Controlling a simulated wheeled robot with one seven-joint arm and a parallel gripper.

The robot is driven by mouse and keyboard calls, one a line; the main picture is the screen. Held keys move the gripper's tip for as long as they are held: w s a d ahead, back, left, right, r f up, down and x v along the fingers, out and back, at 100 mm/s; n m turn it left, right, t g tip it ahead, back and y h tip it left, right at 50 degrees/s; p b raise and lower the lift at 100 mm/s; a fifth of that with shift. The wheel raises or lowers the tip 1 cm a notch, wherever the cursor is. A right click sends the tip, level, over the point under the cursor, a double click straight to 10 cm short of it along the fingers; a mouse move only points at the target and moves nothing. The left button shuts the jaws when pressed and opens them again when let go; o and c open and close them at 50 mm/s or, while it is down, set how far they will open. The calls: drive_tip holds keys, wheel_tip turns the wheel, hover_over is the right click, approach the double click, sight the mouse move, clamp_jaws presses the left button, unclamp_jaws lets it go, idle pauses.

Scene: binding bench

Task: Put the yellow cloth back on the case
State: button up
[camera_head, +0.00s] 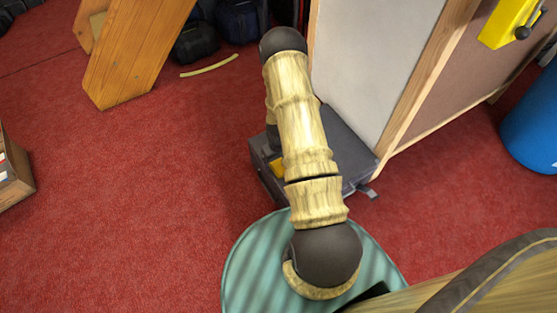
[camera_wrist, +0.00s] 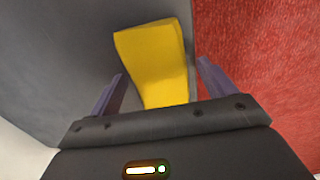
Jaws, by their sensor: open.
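The yellow cloth (camera_wrist: 156,60) lies on the dark grey case (camera_wrist: 60,50) in the wrist view, close to the case's edge beside the red carpet. My gripper (camera_wrist: 160,85) is open, with one purple finger on each side of the cloth; I cannot tell whether they touch it. In the head view the case (camera_head: 342,150) lies on the floor, and a small part of the cloth (camera_head: 277,168) shows beside my arm. My arm hides most of the cloth and the gripper there.
A pale panel with a wooden frame (camera_head: 400,90) stands right beside the case. A wooden stand (camera_head: 135,50) is at the upper left, a blue bin (camera_head: 533,120) at the right, and a box (camera_head: 12,175) at the left edge. Red carpet (camera_head: 130,200) is clear left of the case.

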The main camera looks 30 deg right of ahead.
drive_tip(key=shift+r, duration=0.1)
wheel_tip(320, 180, up, 12)
drive_tip(key=p, duration=0.6)
wheel_tip(320, 180, up, 19)
drive_tip(key=t, duration=0.1)
hover_over(278, 161)
drive_tip(key=s+a, duration=0.3)
drive_tip(key=a, duration=0.5)
drive_tip(key=s+a+r+t, duration=0.1)
drive_tip(key=s+a+r, duration=0.4)
drive_tip(key=s+r, duration=0.4)
drive_tip(key=shift+s+a+r+t, duration=0.25)
drive_tip(key=shift+s+r+t, duration=0.1)
drive_tip(key=shift+r, duration=0.5)
drive_tip(key=shift+r, duration=0.1)
